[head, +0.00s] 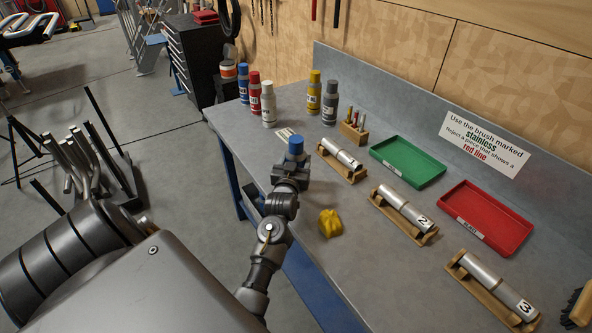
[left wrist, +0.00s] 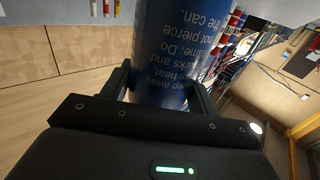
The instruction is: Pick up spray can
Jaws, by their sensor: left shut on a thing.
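A blue spray can (head: 295,150) with a blue cap stands out above my left gripper (head: 292,170) in the head view, near the front left of the bench. Its lower part is hidden by the gripper. In the left wrist view the blue can (left wrist: 178,45) fills the space between the two black fingers of the left gripper (left wrist: 162,95), its printed text upside down. The fingers are shut on its sides. I cannot tell whether the can touches the bench. My right gripper is not in view.
Several other spray cans, among them blue (head: 243,85), red (head: 255,92) and yellow (head: 314,92), stand at the bench's far left.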

